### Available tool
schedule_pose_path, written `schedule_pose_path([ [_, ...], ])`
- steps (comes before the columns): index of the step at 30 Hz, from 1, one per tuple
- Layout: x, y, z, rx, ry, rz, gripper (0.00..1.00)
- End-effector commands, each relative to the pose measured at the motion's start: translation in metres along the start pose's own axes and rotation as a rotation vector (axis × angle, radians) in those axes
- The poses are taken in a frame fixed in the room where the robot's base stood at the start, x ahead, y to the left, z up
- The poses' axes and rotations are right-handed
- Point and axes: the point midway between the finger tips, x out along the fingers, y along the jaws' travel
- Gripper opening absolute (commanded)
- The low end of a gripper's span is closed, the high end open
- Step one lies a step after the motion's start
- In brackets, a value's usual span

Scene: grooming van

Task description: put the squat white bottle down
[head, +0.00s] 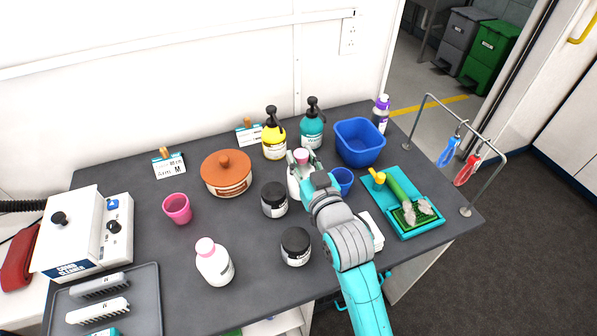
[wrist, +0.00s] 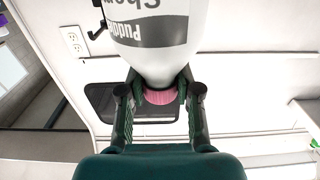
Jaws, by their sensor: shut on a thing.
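The white bottle (head: 294,184) with a pink cap is in my gripper (head: 301,160), near the middle of the table (head: 235,275). My gripper is shut around its upper part, just below the cap. The wrist view shows the white bottle (wrist: 152,60) between both fingers (wrist: 160,98), with a grey label band and the pink cap. The bottle looks upright. My gripper and arm hide part of it, and I cannot tell whether its base touches the table.
Close around are a dark jar (head: 274,199), a blue cup (head: 342,180), a yellow pump bottle (head: 274,140) and a teal pump bottle (head: 312,130). Another pink-capped white bottle (head: 214,264) stands front left. A second dark jar (head: 296,247) is in front. Bare table lies between the pink cup (head: 177,208) and jars.

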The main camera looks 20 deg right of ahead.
Motion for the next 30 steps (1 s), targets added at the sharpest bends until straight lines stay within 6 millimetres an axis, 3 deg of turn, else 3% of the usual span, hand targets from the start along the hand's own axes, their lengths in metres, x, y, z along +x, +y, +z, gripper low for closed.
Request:
schedule_pose_path([
  [11,0.000,0.000,0.039,0.000,0.001,0.000,0.00],
  [24,0.000,0.000,0.044,0.000,0.003,0.000,0.00],
  [25,0.000,0.000,0.044,0.000,0.002,0.000,0.41],
  [27,0.000,0.000,0.044,0.000,0.002,0.000,0.58],
  [30,0.000,0.000,0.044,0.000,0.002,0.000,0.58],
])
